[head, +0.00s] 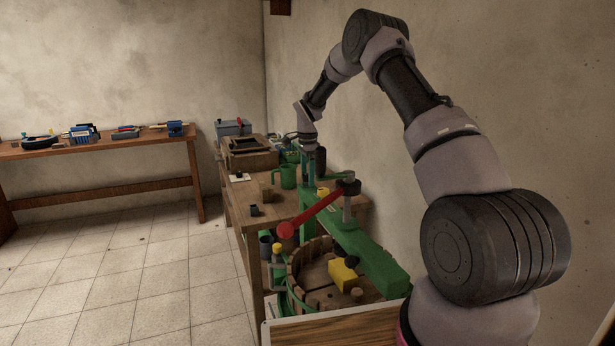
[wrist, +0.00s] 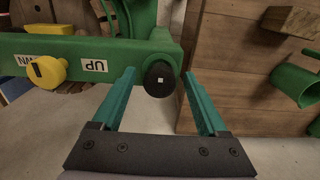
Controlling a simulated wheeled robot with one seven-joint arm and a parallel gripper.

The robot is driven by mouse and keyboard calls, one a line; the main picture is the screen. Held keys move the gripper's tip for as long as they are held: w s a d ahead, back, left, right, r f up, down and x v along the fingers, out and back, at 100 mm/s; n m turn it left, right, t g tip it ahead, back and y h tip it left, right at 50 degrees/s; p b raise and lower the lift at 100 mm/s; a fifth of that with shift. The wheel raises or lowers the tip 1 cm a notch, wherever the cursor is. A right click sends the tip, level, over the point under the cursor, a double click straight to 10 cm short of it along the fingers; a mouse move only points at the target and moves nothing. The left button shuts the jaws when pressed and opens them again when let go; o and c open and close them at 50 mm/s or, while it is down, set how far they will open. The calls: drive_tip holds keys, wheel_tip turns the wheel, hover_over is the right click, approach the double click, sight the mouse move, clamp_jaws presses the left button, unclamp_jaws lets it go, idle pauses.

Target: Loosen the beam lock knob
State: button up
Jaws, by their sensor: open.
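A yellow knob (wrist: 46,70) sits further left on the same beam, between white printed labels. Which of the two is the beam lock knob is not marked. My gripper (wrist: 159,73) is open and empty, its two green fingers reaching to either side of the black knob. I see no clear contact between fingers and knob. In the head view the fingertips are hard to make out near the green press.
In the head view a red lever (head: 318,210) crosses above a wooden press tub (head: 300,268), with a thick green beam (head: 365,250) alongside. A green mug (head: 284,176) and a wooden crate (head: 250,152) stand behind. The wall is close on the right; open floor (head: 150,270) lies left.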

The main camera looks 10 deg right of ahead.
clamp_jaws()
drive_tip(key=shift+n, duration=0.3)
drive_tip(key=n, duration=0.4)
drive_tip(key=shift+n, duration=0.3)
drive_tip(key=n, duration=1.3)
drive_tip(key=shift+s+f+n, duration=0.1)
drive_tip(key=shift+n, duration=0.2)
